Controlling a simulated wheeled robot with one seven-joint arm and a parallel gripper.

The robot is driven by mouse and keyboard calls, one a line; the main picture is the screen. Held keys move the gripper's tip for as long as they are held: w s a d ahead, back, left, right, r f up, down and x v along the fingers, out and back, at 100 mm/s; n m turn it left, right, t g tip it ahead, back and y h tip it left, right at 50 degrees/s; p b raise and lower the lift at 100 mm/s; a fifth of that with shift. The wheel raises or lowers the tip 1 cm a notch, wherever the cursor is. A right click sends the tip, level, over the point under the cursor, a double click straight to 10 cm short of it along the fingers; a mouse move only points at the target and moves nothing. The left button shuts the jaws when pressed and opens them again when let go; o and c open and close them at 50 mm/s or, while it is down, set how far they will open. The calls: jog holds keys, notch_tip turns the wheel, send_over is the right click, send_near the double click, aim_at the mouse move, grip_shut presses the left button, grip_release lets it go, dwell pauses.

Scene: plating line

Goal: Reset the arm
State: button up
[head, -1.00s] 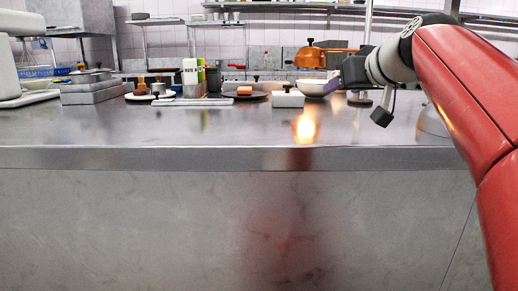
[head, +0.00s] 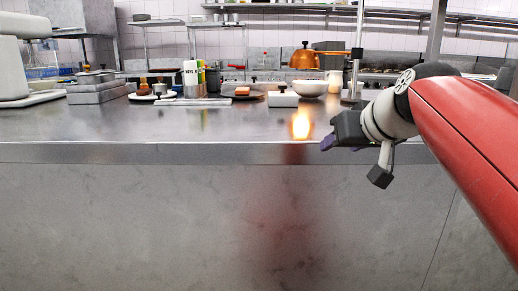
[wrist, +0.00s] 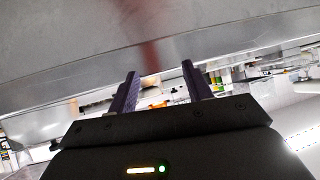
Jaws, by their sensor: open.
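My gripper (head: 328,142) is at the right of the head view, at the end of my red arm, near the counter's front edge and pointing left. In the wrist view its two purple fingers (wrist: 161,88) stand apart with nothing held between them. The steel counter (head: 240,135) runs across the head view, and its front shows in the wrist view as a large grey surface.
On the counter stand a plate with brown food (head: 143,92), bottles (head: 191,78), a dark plate (head: 258,96), a white lidded box (head: 283,99), a white bowl (head: 309,88) and an orange kettle (head: 306,60). The counter's near strip is clear.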

jog(key=s+f+m+g+h+p, duration=0.1)
jog(key=s+f+g, duration=0.4)
jog(key=s+f, duration=1.5)
notch_tip(320, 180, down, 4)
jog(key=shift+s+a+r+m+h+p, duration=0.15)
jog(key=shift+a+m+h+p, duration=0.2)
jog(key=shift+h+p, duration=0.25)
